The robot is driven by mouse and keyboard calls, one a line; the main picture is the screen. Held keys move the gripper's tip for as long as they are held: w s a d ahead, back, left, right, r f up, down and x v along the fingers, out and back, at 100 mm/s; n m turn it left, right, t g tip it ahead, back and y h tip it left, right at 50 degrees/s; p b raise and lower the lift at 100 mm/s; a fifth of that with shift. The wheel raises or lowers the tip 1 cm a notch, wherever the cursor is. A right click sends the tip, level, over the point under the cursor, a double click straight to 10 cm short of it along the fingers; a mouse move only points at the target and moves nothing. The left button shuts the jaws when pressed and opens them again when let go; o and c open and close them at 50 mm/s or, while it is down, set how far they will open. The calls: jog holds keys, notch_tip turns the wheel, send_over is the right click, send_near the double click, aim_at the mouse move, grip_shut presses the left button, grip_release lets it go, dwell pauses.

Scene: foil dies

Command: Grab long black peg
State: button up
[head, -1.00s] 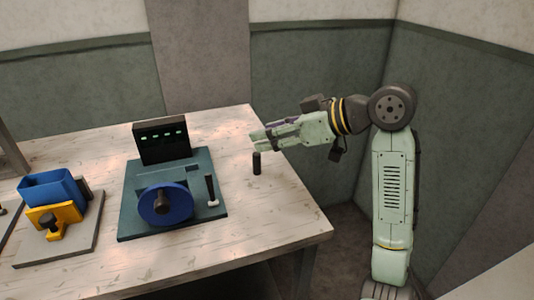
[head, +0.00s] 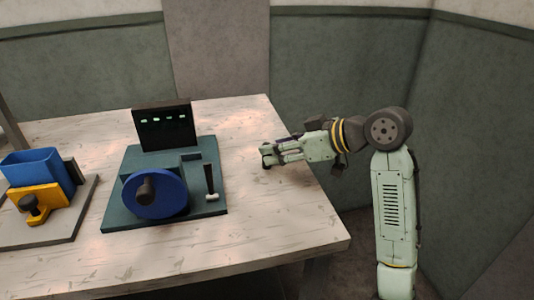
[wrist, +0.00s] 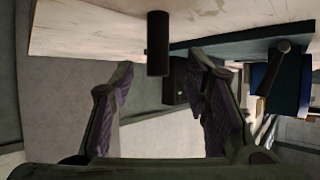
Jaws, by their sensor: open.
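The long black peg (wrist: 157,43) shows in the wrist view as a dark cylinder standing on the table. In that view the table is at the top, and the peg's free end reaches down between the fingertips. My gripper (wrist: 162,64) is open, with one purple-padded finger on each side of the peg and visible gaps between. In the head view my gripper (head: 268,154) is low over the right part of the table, at the peg's place. It hides most of the peg there.
A teal fixture (head: 117,205) with a blue wheel (head: 170,195), a small lever (head: 210,183) and a black display panel (head: 165,138) stands left of my gripper. Further left are a blue bin (head: 40,170) and a yellow block (head: 45,197). The table (head: 280,225) is clear around the gripper's front.

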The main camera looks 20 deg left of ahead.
jog(key=p+x, duration=0.1)
jog(key=x, duration=0.3)
jog(key=shift+w+f, duration=0.1)
jog(key=shift+f, duration=0.05)
jog(key=shift+c, duration=0.4)
grip_shut()
